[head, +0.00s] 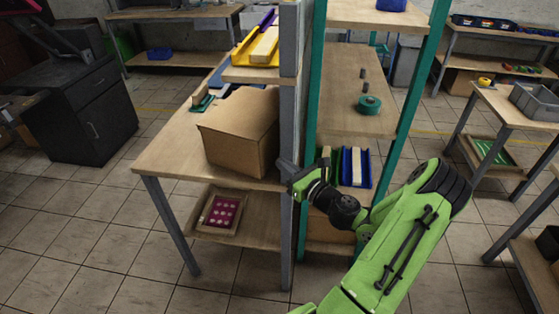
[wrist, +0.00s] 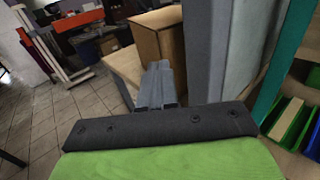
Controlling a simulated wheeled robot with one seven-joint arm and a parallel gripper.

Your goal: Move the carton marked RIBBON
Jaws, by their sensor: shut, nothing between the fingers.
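A plain brown carton (head: 243,133) sits on the wooden worktable (head: 167,157), at its right end beside a grey post. No RIBBON marking can be read on the faces I see. The carton also shows in the wrist view (wrist: 158,45), beyond my fingers and against the grey post. My gripper (head: 285,171) is at the table's front right corner, just right of and below the carton, near the post. In the wrist view my gripper (wrist: 158,75) has its fingers together and empty. I cannot tell whether it touches the post or table edge.
The grey post (head: 290,60) and the teal shelf rack (head: 310,110) stand close by my gripper. The rack holds green tape (head: 368,104) and blue bins (head: 355,167). A framed pink print (head: 221,211) lies on the lower shelf.

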